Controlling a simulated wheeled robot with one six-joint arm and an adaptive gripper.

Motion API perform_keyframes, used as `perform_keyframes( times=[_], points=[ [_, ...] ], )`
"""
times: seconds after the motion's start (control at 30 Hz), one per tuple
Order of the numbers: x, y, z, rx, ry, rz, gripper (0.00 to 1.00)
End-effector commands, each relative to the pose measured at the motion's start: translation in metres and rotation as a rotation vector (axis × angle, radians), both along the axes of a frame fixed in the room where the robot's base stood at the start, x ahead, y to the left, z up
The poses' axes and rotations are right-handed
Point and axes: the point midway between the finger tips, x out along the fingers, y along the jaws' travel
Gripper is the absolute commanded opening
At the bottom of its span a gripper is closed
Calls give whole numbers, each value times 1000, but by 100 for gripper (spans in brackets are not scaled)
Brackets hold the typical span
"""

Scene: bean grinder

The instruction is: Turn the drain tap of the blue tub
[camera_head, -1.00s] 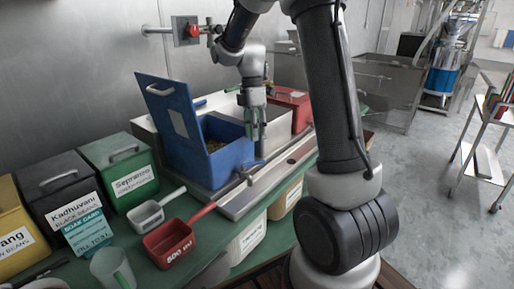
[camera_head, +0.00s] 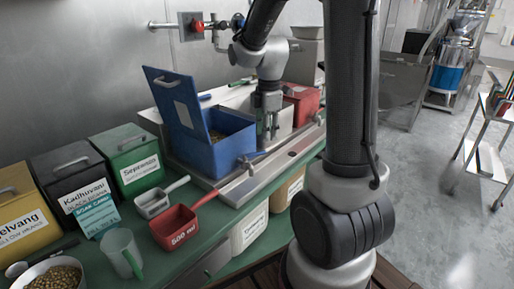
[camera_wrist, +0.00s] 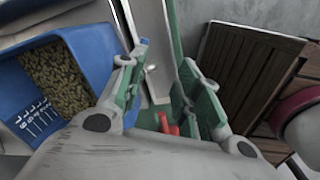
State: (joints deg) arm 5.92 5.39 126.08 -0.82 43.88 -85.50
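The blue tub (camera_head: 228,152) stands on the metal tray with its lid (camera_head: 175,100) raised, and beans show inside. In the wrist view the tub (camera_wrist: 85,55) is at the left. My gripper (camera_head: 268,138) points down just right of the tub, close to the lever. In the wrist view my gripper (camera_wrist: 163,60) is open, its green-padded fingers well apart with nothing held. I cannot tell the tap clearly there.
A red scoop (camera_head: 175,228) and a grey scoop (camera_head: 155,200) lie on the green bench left of the tap. A red tub (camera_head: 303,103) stands behind right. Green, black and yellow bins line the left. A wooden slatted surface (camera_wrist: 245,75) shows at right in the wrist view.

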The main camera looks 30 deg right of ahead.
Motion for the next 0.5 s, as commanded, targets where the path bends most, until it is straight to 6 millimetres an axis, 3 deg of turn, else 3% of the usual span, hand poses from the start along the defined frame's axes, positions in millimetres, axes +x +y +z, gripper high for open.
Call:
perform_keyframes(
  times=[0.23, 0.5],
  points=[
    [22, -3, -18, -15, -114, 8, 34],
    [30, -4, -62, -15, -111, 8, 34]
  ],
)
